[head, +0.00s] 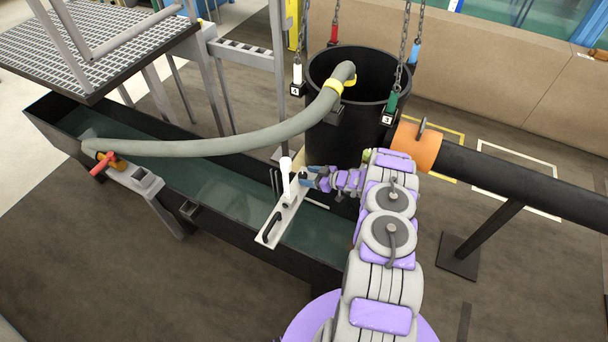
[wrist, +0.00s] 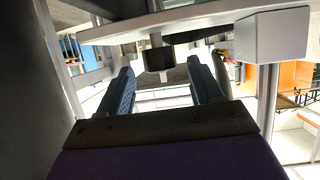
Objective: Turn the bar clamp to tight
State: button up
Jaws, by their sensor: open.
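A white plate (head: 273,228) with a dark handle and a white upright post (head: 287,178) sits across the flume's near rim. My gripper (head: 318,182), with blue fingers, is just right of the post. In the wrist view the two fingers (wrist: 165,85) are apart, with a dark block (wrist: 157,58) under a pale bar (wrist: 190,17) beyond and between them; I cannot tell whether they touch it. A red handle on an orange fitting (head: 107,163) sits on the rim at the left, by the hose end. Which part is the bar clamp is not clear.
The long flume (head: 200,190) holds greenish water. A grey hose (head: 210,146) arches from its left rim into a black tank (head: 340,130) hung with chains. A black pipe (head: 530,180) with an orange collar (head: 416,146) runs right. A grating platform (head: 90,45) stands upper left.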

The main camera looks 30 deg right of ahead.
jog(key=p+v, duration=0.2)
jog(key=v, duration=1.2)
jog(key=shift+p, duration=0.35)
jog(key=shift+d, duration=0.1)
